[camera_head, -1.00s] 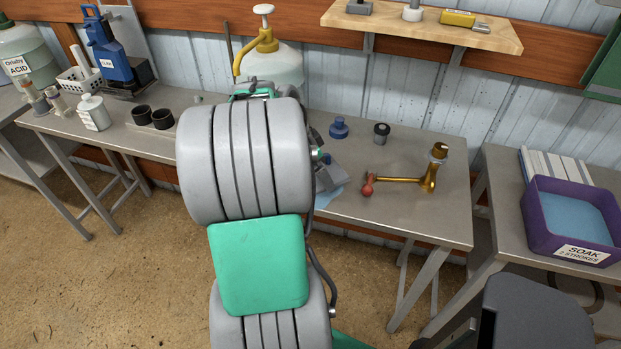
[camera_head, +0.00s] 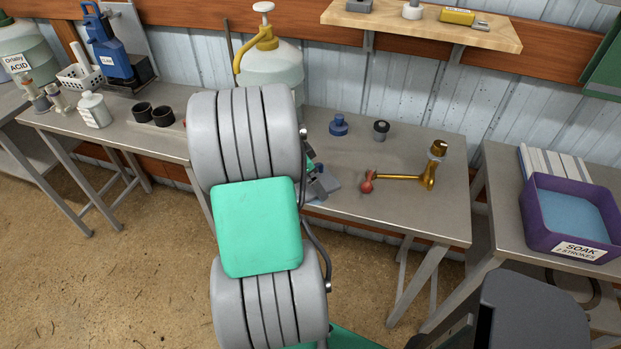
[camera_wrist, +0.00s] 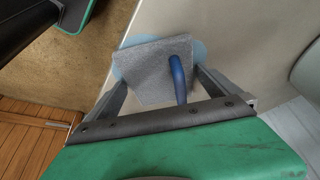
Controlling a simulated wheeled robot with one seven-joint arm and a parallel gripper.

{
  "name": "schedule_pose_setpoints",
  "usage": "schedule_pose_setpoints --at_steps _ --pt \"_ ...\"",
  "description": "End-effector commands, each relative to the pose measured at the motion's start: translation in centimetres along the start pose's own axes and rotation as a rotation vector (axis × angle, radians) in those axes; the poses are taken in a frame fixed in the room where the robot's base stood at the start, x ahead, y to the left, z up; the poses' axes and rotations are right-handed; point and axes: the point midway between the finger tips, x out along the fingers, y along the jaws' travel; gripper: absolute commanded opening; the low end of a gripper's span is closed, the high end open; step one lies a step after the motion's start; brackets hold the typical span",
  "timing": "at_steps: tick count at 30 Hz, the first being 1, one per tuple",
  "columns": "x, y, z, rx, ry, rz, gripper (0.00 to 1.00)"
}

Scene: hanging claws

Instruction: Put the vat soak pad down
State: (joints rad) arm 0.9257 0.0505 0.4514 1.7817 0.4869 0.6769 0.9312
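The vat soak pad (camera_wrist: 150,75) is a grey slab with a blue handle (camera_wrist: 178,78), seen in the wrist view. It seems to lie on the grey table, on a light blue patch (camera_wrist: 200,50) that shows around its edges. My gripper (camera_wrist: 163,77) is open above it, one finger toward each side of the pad. The handle stands between the fingers, nearer the right one, with a gap on both sides. In the head view my arm hides most of this spot; grey parts (camera_head: 325,184) show beside it, too small to tell pad from fingers.
A brass tap-like fixture with a red end (camera_head: 400,178), a blue stopper (camera_head: 338,125) and a dark jar (camera_head: 381,130) stand on the table to the right. A purple soak bin (camera_head: 540,225) is on the right table. A large jug (camera_head: 270,65) stands behind my arm.

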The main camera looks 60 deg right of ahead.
Motion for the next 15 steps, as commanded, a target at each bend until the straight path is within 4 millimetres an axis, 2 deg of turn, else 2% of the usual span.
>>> schedule_pose_setpoints --at_steps 4,8,15 --pt "-0.3 0.0 -0.1 0.000 0.000 0.000 1.00" --pt "-1.7 -0.1 -0.1 0.000 0.001 -0.004 1.00" --pt "-7.9 -0.2 0.0 -0.001 0.001 -0.007 1.00"
